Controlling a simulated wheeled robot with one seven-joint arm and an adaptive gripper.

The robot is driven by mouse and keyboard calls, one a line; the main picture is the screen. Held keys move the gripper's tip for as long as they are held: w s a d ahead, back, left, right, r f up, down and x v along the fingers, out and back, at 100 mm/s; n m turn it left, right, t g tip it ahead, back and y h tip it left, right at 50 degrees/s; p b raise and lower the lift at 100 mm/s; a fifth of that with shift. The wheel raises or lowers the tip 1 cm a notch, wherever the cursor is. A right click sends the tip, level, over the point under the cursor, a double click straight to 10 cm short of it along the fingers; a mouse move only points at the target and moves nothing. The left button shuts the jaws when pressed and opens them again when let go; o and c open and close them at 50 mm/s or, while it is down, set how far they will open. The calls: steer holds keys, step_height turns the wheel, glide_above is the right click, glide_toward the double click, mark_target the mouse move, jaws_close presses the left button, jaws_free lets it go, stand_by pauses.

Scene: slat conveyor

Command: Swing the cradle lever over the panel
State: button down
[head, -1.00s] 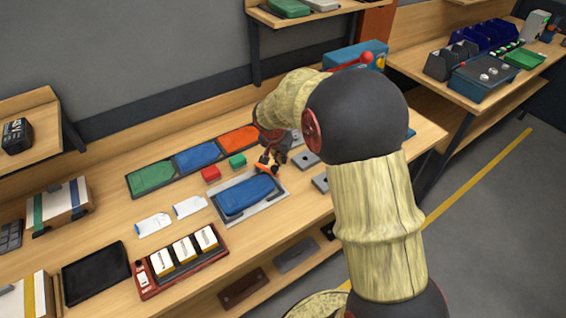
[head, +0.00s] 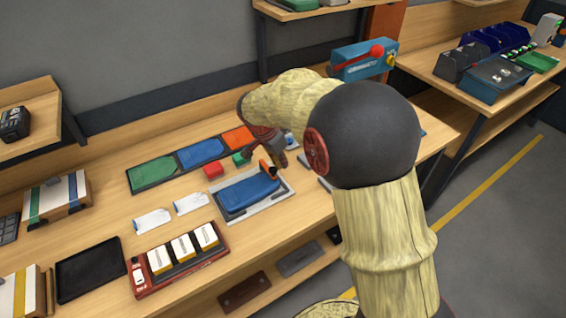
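A blue panel (head: 247,191) lies flat in a grey cradle (head: 284,196) on the workbench. A small orange and black lever (head: 266,168) stands at the panel's far right corner, at the cradle's edge. My gripper (head: 277,160) points down right beside the lever, on its far side. The fingers are small and dark and partly hidden by my own arm. I cannot tell whether they touch the lever or how far apart they are.
Green, blue and orange panels lie in a tray (head: 163,187) behind the cradle. Red (head: 213,170) and green blocks and white tags sit nearby. A red rack (head: 139,279) stands in front, a black tray (head: 91,270) at left. A blue machine (head: 364,66) stands behind my arm.

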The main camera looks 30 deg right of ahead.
stand_by(0.4)
steer(key=shift+d+r, duration=0.1)
steer(key=shift+d, duration=0.4)
step_height(320, 180, up, 10)
steer(key=p, duration=0.2)
steer(key=shift+a+p, duration=0.25)
steer(key=shift+p, duration=0.1)
